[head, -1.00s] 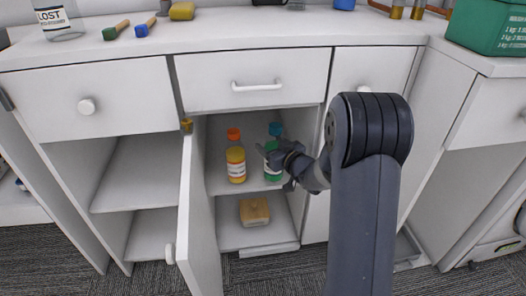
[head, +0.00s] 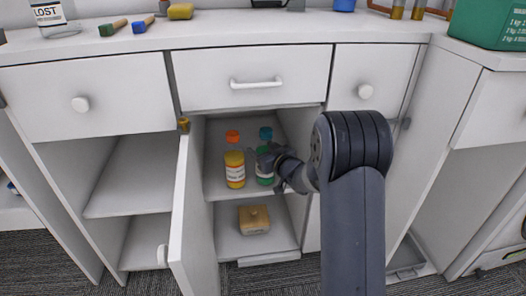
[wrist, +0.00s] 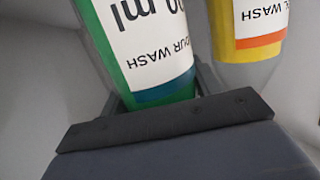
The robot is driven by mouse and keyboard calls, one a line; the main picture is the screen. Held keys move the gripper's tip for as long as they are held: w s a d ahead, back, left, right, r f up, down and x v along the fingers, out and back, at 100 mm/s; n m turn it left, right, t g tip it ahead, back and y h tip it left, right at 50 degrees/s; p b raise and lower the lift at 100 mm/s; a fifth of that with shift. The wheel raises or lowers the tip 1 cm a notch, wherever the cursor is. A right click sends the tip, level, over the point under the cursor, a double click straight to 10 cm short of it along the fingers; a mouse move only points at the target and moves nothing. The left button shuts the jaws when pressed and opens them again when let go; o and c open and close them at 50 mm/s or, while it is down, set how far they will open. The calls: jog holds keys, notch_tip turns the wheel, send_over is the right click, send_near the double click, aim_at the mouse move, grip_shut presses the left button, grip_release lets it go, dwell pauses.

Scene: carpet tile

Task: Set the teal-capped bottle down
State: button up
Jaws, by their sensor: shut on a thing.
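The teal-capped bottle (head: 265,168), with green contents and a white label, is upright at the upper shelf (head: 213,190) inside the open cabinet. My gripper (head: 268,160) reaches in from the right and is shut on it. In the wrist view the green bottle (wrist: 143,50) fills the space between the fingers, close to the palm. I cannot tell whether its base touches the shelf. An orange-capped bottle of yellow liquid (head: 235,170) stands just left of it, and its lower part shows in the wrist view (wrist: 246,45).
The open cabinet door (head: 190,215) stands left of the bottles. A wooden block-like object with a knob (head: 254,219) lies on the lower shelf. A white drawer (head: 255,80) is above the opening. The left cabinet bay is empty where visible.

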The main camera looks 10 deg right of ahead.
jog(key=o, duration=1.3)
jog(key=shift+f, duration=0.1)
jog(key=shift+o, duration=0.2)
jog(key=shift+s+d+r, duration=0.1)
jog(key=shift+s+r, duration=0.05)
jog(key=shift+r, duration=0.1)
jog(key=p+v, duration=0.4)
jog(key=v, duration=0.7)
jog(key=shift+s, duration=0.35)
